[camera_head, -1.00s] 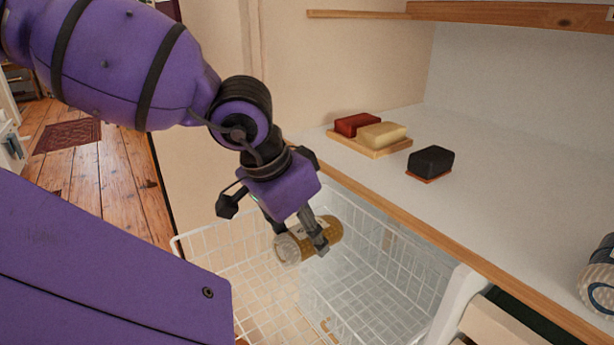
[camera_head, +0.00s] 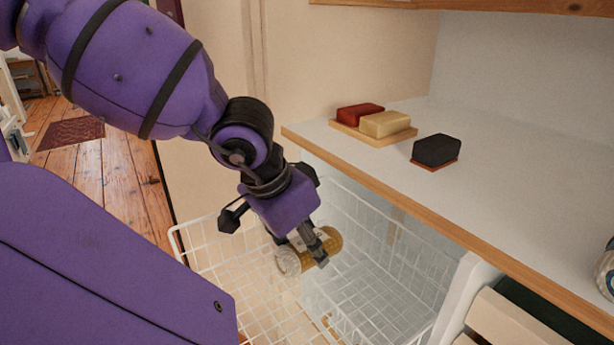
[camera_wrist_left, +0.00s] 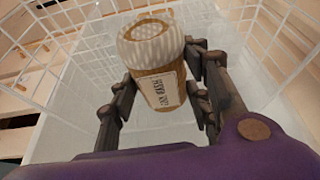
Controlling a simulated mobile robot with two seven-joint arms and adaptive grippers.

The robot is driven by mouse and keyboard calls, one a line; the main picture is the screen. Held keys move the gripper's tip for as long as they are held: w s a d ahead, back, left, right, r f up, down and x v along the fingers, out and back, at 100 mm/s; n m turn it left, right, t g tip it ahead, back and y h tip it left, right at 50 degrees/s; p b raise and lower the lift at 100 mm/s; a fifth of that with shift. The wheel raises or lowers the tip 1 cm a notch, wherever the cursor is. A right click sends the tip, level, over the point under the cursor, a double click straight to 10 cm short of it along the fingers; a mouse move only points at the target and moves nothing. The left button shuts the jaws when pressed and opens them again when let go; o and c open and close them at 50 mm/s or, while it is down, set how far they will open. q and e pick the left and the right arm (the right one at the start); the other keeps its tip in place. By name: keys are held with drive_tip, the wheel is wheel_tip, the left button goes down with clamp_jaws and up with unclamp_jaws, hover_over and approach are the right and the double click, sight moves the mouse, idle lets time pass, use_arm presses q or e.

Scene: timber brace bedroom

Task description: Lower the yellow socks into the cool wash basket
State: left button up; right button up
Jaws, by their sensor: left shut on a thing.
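The yellow socks (camera_head: 325,241) are a rolled bundle, mustard with a pale patterned end and a paper label. My left gripper (camera_head: 304,249) is shut on them, one finger on each side. In the left wrist view the socks (camera_wrist_left: 152,55) sit between the fingers (camera_wrist_left: 160,88), label facing the camera. A white wire basket (camera_head: 200,246) lies below. The bundle hangs over its opening, near rim height in the picture; its exact depth is hard to judge. No cool wash label is legible on the basket. My right gripper is out of view.
A white shelf with a wooden front edge (camera_head: 400,194) stands close to the right of the gripper. On it are a wooden tray (camera_head: 372,137) with red and cream blocks and a dark block (camera_head: 436,150). A white upright (camera_head: 461,295) stands right of the basket.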

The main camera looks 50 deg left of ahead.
sight(306, 264)
use_arm(q)
drive_tip(key=shift+s+f, duration=0.15)
drive_tip(key=shift+f, duration=2.25)
wheel_tip(306, 264, down, 2)
drive_tip(key=shift+f+b, duration=0.2)
drive_tip(key=shift+b, duration=0.45)
drive_tip(key=shift+d, duration=0.1)
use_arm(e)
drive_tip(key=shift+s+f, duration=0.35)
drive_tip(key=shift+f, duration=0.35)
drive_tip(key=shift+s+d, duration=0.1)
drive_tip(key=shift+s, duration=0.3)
use_arm(q)
drive_tip(key=shift+f, duration=0.35)
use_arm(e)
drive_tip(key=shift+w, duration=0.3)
use_arm(q)
drive_tip(key=shift+f, duration=0.2)
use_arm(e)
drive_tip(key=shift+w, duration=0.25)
